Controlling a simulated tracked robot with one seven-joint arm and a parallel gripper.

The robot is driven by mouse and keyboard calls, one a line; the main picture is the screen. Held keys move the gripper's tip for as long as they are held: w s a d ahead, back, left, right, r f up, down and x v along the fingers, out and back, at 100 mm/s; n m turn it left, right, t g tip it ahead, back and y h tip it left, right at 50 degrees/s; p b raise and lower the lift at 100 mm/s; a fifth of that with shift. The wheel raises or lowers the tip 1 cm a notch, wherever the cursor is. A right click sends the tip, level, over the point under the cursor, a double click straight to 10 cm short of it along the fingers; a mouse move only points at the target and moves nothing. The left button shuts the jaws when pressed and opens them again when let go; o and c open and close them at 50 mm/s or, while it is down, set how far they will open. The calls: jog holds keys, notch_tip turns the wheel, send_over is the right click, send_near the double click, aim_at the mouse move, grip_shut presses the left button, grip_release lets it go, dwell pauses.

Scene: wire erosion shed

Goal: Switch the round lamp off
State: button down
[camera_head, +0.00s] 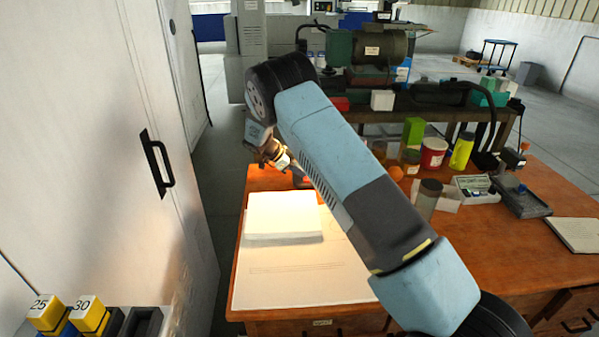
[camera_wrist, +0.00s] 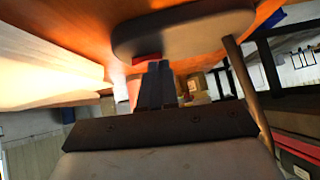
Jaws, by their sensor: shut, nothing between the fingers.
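The round lamp's head is not clearly seen in either view; in the head view my arm covers much of that area. In the wrist view a grey rounded plate (camera_wrist: 185,28), apparently the lamp's base, lies on the orange table top, with a thin brown rod (camera_wrist: 247,95) rising from it. A small red part (camera_wrist: 148,57) shows at the plate's edge, right by my fingertips; I cannot tell if they touch. My gripper (camera_wrist: 155,70) is shut and empty. Bright warm light falls on the nearby white block, so the lamp appears lit.
The white block (camera_head: 283,215) lies on a white sheet (camera_head: 300,275) on the orange table (camera_head: 520,245). Jars, a red-and-white tub (camera_head: 433,153) and a yellow bottle (camera_head: 461,151) stand to the right. A white cabinet (camera_head: 90,120) closes off the left.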

jog(key=shift+s+f, duration=0.25)
jog(key=shift+f, duration=0.1)
jog(key=shift+s+d+r, duration=0.1)
jog(key=shift+s+d, duration=0.1)
jog(key=shift+s, duration=0.45)
jog(key=shift+r, duration=0.15)
notch_tip(320, 180, up, 4)
jog(key=shift+f, duration=0.2)
jog(key=v, duration=1)
jog(key=shift+a, duration=0.25)
jog(key=shift+r, duration=0.15)
